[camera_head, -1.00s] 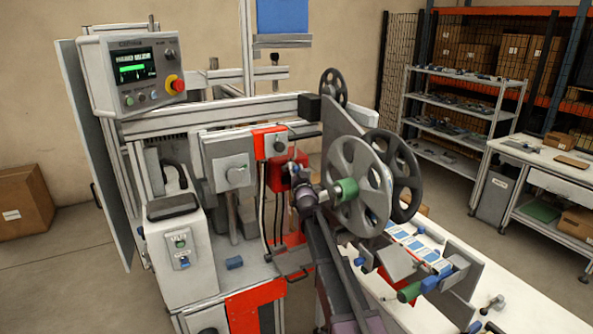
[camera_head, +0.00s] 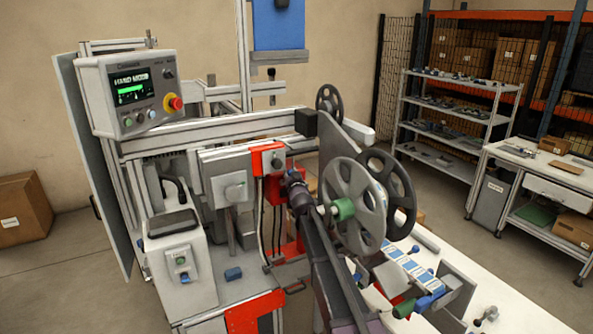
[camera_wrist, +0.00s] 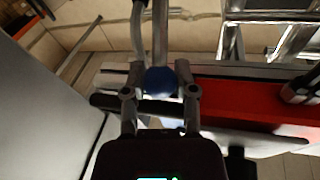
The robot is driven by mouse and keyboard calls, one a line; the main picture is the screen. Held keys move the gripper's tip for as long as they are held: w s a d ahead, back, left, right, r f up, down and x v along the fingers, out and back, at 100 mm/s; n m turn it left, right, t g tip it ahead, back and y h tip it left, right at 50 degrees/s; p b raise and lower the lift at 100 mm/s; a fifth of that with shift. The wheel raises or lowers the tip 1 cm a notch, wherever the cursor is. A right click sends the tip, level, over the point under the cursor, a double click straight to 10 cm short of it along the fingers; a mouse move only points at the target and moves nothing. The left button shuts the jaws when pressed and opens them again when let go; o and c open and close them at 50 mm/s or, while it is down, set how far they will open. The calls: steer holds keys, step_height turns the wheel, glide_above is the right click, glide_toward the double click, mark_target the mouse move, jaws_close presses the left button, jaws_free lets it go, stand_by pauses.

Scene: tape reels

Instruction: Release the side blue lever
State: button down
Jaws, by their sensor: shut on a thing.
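The blue lever's round knob (camera_wrist: 160,81) shows in the wrist view between the two fingers of my gripper (camera_wrist: 160,90). The fingers are closed in on it from both sides, and a grey rod runs from the knob toward the top of the picture. In the head view my gripper (camera_head: 293,178) is beside the red bracket of the machine, left of the large grey reel (camera_head: 355,190). The knob between the fingers cannot be made out there, as my arm and gripper cover that spot.
A dark reel (camera_head: 391,192) stands behind the grey one, close to the right of my arm. A control panel (camera_head: 140,93) hangs at upper left. A grey box (camera_head: 226,178) is left of my gripper. A white bench (camera_head: 500,310) extends at lower right.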

stand_by(0.3)
steer(key=shift+c, duration=1.9)
jaws_free()
steer(key=shift+w+a, duration=0.1)
steer(key=shift+a, duration=0.05)
